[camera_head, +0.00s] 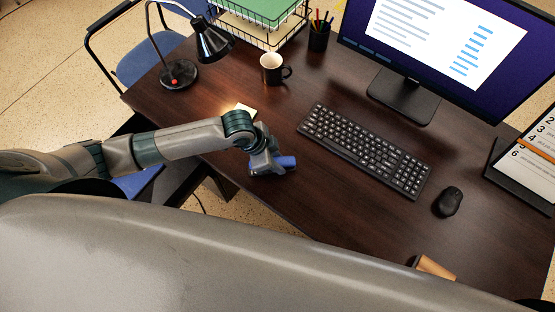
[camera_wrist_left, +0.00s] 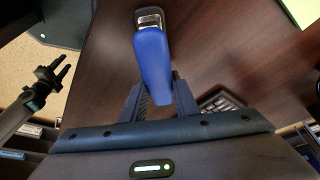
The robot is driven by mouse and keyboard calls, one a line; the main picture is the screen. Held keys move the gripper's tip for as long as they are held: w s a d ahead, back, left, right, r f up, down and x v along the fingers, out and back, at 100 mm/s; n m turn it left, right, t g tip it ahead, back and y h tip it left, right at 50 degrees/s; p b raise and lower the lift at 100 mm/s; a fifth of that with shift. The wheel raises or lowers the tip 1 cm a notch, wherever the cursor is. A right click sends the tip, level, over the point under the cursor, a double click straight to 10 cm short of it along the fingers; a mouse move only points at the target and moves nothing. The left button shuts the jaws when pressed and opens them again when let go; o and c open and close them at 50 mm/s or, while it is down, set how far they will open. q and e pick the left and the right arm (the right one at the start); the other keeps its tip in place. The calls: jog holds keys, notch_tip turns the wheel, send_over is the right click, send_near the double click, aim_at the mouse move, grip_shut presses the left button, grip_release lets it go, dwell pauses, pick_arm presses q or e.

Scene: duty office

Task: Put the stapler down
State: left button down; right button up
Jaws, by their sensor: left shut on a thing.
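A blue stapler (camera_head: 286,162) with a metal nose is in my left gripper (camera_head: 268,163), close to the near edge of the dark wooden desk (camera_head: 330,200). In the left wrist view the stapler (camera_wrist_left: 153,65) points away between the two fingers, and the left gripper (camera_wrist_left: 158,100) is shut on it. Desk surface lies below the stapler. I cannot tell whether the stapler touches the desk.
A keyboard (camera_head: 366,148) lies to the right of the stapler, with a mouse (camera_head: 449,201) beyond. A yellow note pad (camera_head: 243,110), mug (camera_head: 272,68) and lamp (camera_head: 178,75) stand behind. Bare desk lies between.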

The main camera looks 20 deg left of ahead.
pick_arm(q)
jog(key=shift+f, duration=0.25)
jog(key=shift+f, duration=0.1)
jog(key=c, duration=1.4)
grip_release()
jog(key=b+v, duration=0.2)
jog(key=v, duration=0.9)
jog(key=shift+s+a+r, duration=0.15)
jog(key=shift+a+r, duration=0.05)
jog(key=shift+r, duration=0.3)
